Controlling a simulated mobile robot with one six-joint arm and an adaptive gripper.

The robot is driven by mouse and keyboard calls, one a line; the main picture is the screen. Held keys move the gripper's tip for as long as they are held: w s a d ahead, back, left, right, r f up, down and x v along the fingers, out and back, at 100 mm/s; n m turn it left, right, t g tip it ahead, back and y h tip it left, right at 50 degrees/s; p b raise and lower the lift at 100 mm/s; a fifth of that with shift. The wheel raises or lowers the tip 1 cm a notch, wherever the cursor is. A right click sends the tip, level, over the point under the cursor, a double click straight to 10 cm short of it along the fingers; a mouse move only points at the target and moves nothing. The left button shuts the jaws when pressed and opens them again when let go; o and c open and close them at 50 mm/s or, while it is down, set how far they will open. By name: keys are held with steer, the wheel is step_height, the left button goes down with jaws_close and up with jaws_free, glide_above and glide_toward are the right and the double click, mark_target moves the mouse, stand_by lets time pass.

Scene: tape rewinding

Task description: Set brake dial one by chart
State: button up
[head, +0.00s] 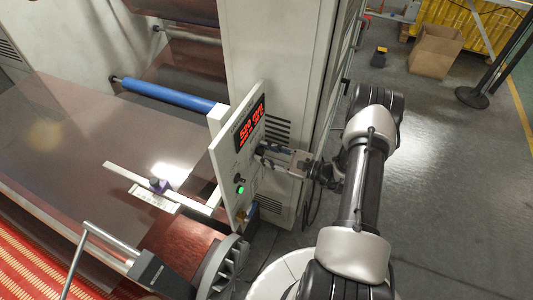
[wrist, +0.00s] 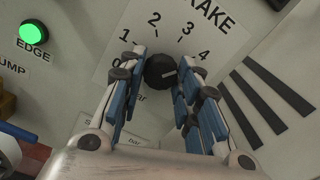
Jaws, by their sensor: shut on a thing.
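The brake dial (wrist: 160,72) is a black knob on a white panel, with a scale from 0 to 4 around it and part of the word BRAKE above. A pale line on the knob points right and slightly up, roughly toward the 4. My gripper (wrist: 161,66) has its blue-padded fingers on either side of the knob, shut on it. In the head view my gripper (head: 275,154) reaches the control panel (head: 226,160) from the right, hiding the dial. No setting chart can be made out.
A red digital display (head: 252,122) sits above the dial. A lit green button (head: 239,189), labelled EDGE (wrist: 33,35) in the wrist view, is lower on the panel. A blue roller (head: 168,94) and brown web lie left. Open floor lies right, with a cardboard box (head: 436,50) far off.

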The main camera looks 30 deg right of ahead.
steer(key=c, duration=0.3)
steer(key=shift+m, duration=0.5)
steer(key=o, duration=1.1)
steer(key=shift+c, duration=0.2)
steer(key=v, duration=1.2)
